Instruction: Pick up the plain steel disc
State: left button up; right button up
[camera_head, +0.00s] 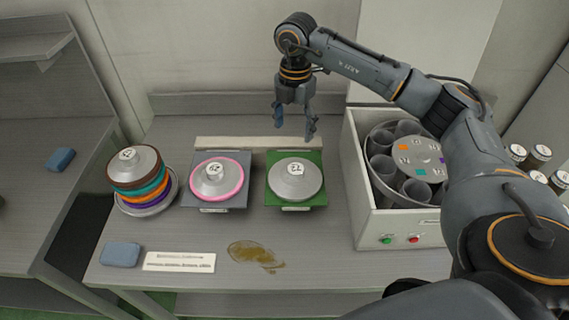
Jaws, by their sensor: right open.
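A plain steel disc (296,188) with a small white label on its raised centre lies on a green mat (319,163). Beside it, a steel disc with a pink rim (217,190) lies on a grey mat (239,160). At the left stands a stack of discs with brown, teal, orange and purple bands (140,182); a bare grey edge shows at its bottom. My right gripper (295,130) is open and empty, pointing down. In the picture it hangs above the far side of the green mat, apart from the disc. My left gripper is out of view.
A white machine (357,205) with a round drum of cups and two buttons stands right of the green mat. A brown-yellow spill (256,256), a blue sponge (121,254) and a white printed card (179,262) lie at the front. A low pale bar (246,143) runs behind the mats.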

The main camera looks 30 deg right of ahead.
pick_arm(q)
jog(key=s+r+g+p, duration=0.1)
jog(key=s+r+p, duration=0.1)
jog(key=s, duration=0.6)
pick_arm(e)
send_over(295, 168)
jog(key=f, duration=0.5)
jog(key=shift+d+f, duration=0.25)
jog(key=shift+w+f, duration=0.2)
jog(key=shift+f, duration=0.3)
jog(key=shift+w+f, duration=0.15)
jog(key=shift+f, duration=0.3)
jog(key=shift+s+a+f+p, duration=0.1)
jog(key=shift+s+f+p, duration=0.15)
jog(key=shift+f+p, duration=0.3)
jog(key=shift+s+a+f+p, duration=0.1)
jog(key=shift+s+f+p, duration=0.1)
jog(key=shift+f+p, duration=0.35)
notch_tip(295, 168, down, 3)
jog(key=shift+r, duration=0.1)
jog(key=shift+w, duration=0.1)
jog(key=c, duration=0.8)
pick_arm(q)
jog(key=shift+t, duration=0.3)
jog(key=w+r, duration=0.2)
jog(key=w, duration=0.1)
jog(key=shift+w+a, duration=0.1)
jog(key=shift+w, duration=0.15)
